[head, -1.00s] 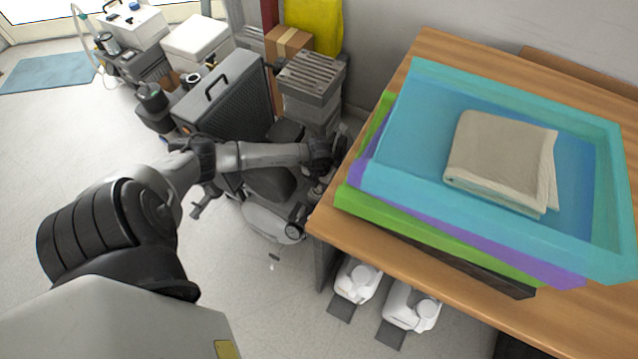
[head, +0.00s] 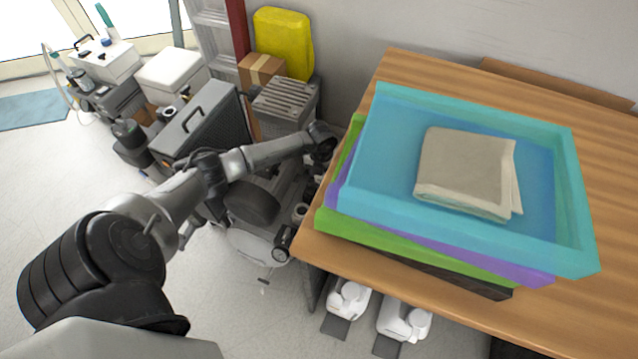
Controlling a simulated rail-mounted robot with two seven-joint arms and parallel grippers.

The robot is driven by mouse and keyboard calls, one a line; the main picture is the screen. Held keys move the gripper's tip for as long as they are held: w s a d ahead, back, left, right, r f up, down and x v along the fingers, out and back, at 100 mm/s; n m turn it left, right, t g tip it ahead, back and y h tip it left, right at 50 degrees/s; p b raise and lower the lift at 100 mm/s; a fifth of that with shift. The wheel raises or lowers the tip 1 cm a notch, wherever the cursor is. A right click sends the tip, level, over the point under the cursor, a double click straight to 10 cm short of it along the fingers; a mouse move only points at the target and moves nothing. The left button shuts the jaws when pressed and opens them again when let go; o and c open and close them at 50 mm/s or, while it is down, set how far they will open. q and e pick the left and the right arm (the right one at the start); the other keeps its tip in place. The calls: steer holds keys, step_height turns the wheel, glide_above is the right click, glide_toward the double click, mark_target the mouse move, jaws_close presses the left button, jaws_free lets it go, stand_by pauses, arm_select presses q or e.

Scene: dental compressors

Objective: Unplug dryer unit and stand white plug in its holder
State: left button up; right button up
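My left arm reaches from the lower left across the compressor (head: 258,248), and its wrist end lies close to the table's left edge. Its gripper and fingertips cannot be made out there, among dark parts beside the table. My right gripper is not in view. A grey box with a slatted top (head: 285,103) stands behind the wrist, and a dark ribbed case with a handle (head: 205,125) stands left of it. I cannot tell which of these is the dryer unit. The white plug and its holder cannot be made out.
A wooden table (head: 400,68) fills the right, bearing stacked trays (head: 575,245) with a folded cloth (head: 465,170). A yellow container (head: 284,42), cardboard box (head: 261,70) and white box (head: 172,75) stand behind. Floor at left is clear.

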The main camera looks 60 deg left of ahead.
arm_select(q)
steer(key=shift+m, duration=0.9)
steer(key=f+b, duration=0.1)
steer(key=s+a+f, duration=0.1)
steer(key=f, duration=0.1)
steer(key=s+a+f+b, duration=0.1)
steer(key=shift+a+f+b, duration=0.25)
steer(key=shift+b, duration=0.05)
step_height(320, 180, down, 2)
steer(key=shift+w+f+b, duration=0.15)
steer(key=shift+f+b, duration=0.05)
steer(key=shift+b, duration=1)
steer(key=shift+f, duration=0.1)
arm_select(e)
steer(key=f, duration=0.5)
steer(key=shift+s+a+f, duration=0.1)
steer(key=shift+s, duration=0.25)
arm_select(q)
steer(key=shift+f, duration=0.15)
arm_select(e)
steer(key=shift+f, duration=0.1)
arm_select(q)
steer(key=shift+f+b, duration=0.75)
steer(key=shift+f, duration=0.05)
steer(key=o, duration=1)
steer(key=shift+r, duration=0.1)
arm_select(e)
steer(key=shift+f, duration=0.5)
